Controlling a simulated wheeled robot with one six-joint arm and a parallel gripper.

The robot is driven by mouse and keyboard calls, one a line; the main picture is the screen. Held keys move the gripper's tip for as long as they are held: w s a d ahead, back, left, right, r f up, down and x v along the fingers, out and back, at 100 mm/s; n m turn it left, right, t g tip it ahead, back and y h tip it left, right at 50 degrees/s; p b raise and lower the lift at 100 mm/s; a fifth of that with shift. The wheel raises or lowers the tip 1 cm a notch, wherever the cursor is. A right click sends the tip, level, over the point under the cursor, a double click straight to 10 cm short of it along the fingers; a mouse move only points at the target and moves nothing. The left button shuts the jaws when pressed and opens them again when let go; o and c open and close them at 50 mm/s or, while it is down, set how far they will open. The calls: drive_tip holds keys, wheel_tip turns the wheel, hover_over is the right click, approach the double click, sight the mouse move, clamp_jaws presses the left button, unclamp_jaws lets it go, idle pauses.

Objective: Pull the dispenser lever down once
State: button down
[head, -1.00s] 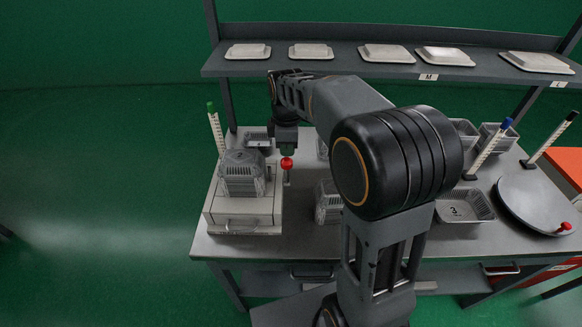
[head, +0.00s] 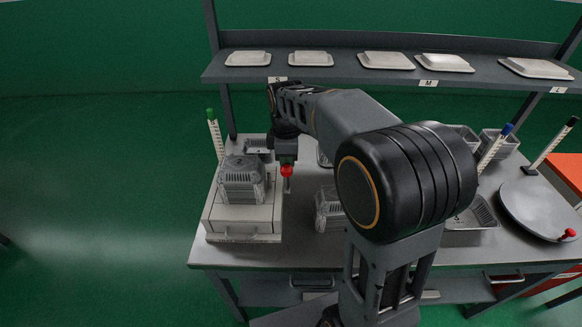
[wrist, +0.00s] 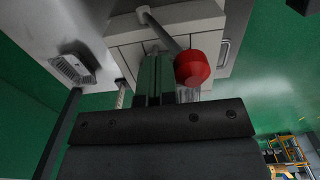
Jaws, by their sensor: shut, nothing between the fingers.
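The dispenser (head: 242,218) is a pale box at the left of the bench with a grey stack of foil trays (head: 242,180) on it. Its lever ends in a red ball knob (head: 286,171) at the box's right side. In the wrist view the red knob (wrist: 192,68) sits on a grey rod (wrist: 163,30) running to the pale box. My gripper (head: 286,155) is just above the knob in the head view. In the wrist view my gripper's fingers (wrist: 155,78) are closed together, empty, close to the left of the knob. I cannot tell whether they touch it.
A green-topped post (head: 215,135) stands behind the dispenser. A grey tray (head: 330,205) sits right of it. A shelf (head: 390,73) with white lids spans the back. A round plate (head: 535,210) is at the far right. Open floor lies left.

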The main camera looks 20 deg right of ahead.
sight(287, 172)
drive_tip(key=shift+s+a, duration=0.15)
drive_tip(key=shift+s, duration=0.35)
drive_tip(key=shift+s+f, duration=0.1)
drive_tip(key=shift+s+a+f+b, duration=0.25)
drive_tip(key=shift+s+f+b, duration=0.1)
drive_tip(key=shift+s+b, duration=0.3)
drive_tip(key=shift+s+a+f+b, duration=0.25)
drive_tip(key=shift+s+f+b, duration=0.15)
drive_tip(key=shift+s, duration=0.35)
drive_tip(key=shift+f, duration=0.1)
drive_tip(key=shift+s+a+f+b, duration=0.2)
drive_tip(key=shift+s+f+b, duration=0.35)
drive_tip(key=shift+s, duration=0.1)
drive_tip(key=shift+s+a+f+b, duration=0.2)
drive_tip(key=shift+s+f+b, duration=0.3)
drive_tip(key=shift+s, duration=0.1)
